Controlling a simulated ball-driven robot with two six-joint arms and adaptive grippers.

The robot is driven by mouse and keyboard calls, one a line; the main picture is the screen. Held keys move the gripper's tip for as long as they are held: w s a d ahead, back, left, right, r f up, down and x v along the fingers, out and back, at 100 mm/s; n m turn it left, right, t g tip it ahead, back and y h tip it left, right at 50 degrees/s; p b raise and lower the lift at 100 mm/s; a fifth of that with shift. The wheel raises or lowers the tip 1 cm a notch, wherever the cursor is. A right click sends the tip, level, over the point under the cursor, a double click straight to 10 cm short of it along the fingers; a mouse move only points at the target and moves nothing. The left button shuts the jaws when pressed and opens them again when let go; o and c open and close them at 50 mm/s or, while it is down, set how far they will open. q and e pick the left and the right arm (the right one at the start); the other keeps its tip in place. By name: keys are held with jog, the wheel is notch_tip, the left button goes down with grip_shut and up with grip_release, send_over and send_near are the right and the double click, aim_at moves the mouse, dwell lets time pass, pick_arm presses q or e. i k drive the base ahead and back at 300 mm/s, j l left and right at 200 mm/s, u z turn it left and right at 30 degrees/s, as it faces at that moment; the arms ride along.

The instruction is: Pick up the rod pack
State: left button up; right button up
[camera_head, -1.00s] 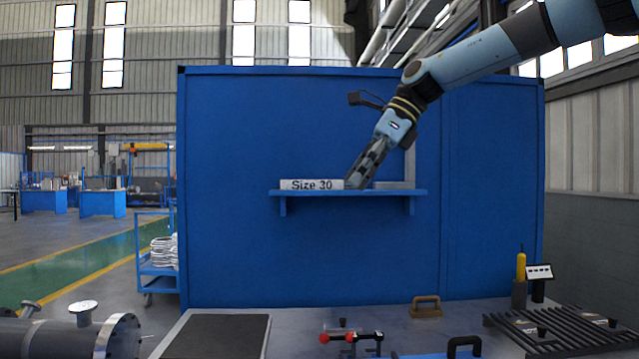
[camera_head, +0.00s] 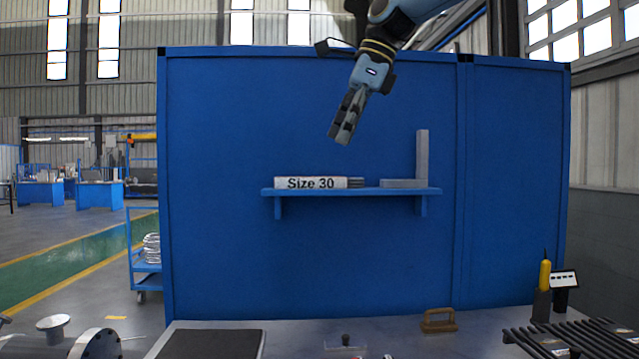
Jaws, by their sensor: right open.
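The rod pack (camera_head: 311,183) is a long white sleeve labelled "Size 30" with grey rod ends showing at its right. It lies flat on the left part of the blue wall shelf (camera_head: 351,192). My right gripper (camera_head: 340,138) comes down from the upper right and hangs above the shelf, over the pack's right end in the picture. It is open and empty, apart from the pack. My left gripper is not in view.
A grey L-shaped bracket (camera_head: 421,160) stands on the shelf's right end. Below is a workbench with a dark mat (camera_head: 208,344), a brown-handled tool (camera_head: 438,320), a yellow tool (camera_head: 545,275) and black bars (camera_head: 560,342). The space above the pack is clear.

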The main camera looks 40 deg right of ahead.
aim_at(280, 182)
jog(key=i+l, duration=0.35)
jog(key=l, duration=0.15)
jog(key=i+l, duration=0.4)
jog(key=l, duration=0.15)
jog(key=i+l, duration=0.35)
jog(key=l, duration=0.15)
